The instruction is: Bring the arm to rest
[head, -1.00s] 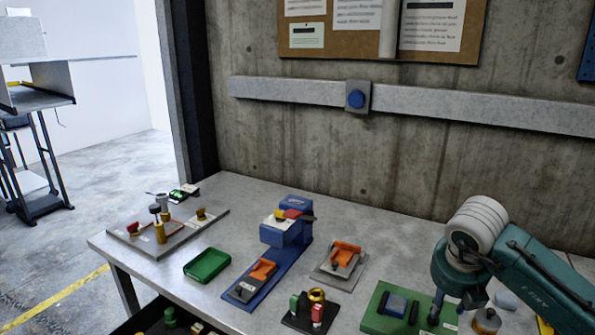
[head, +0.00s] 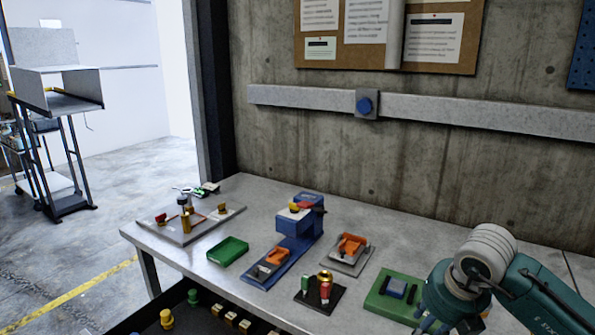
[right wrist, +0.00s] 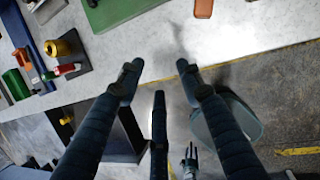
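My right arm (head: 490,270) comes in from the right in the head view, in front of the bench's right end. Its gripper lies low at the bottom edge of that view and is mostly cut off. In the right wrist view my right gripper (right wrist: 159,82) has its dark fingers spread apart with nothing between them. The fingers point toward the bench's front edge, with the floor behind their lower parts. My left gripper does not show in the head view.
The grey bench (head: 400,232) carries a green plate (head: 379,303), a blue press (head: 300,225), an orange-topped fixture (head: 350,248), a green tray (head: 228,251) and a grey fixture board (head: 165,228). A dark bin (head: 140,320) with small parts sits below the front edge.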

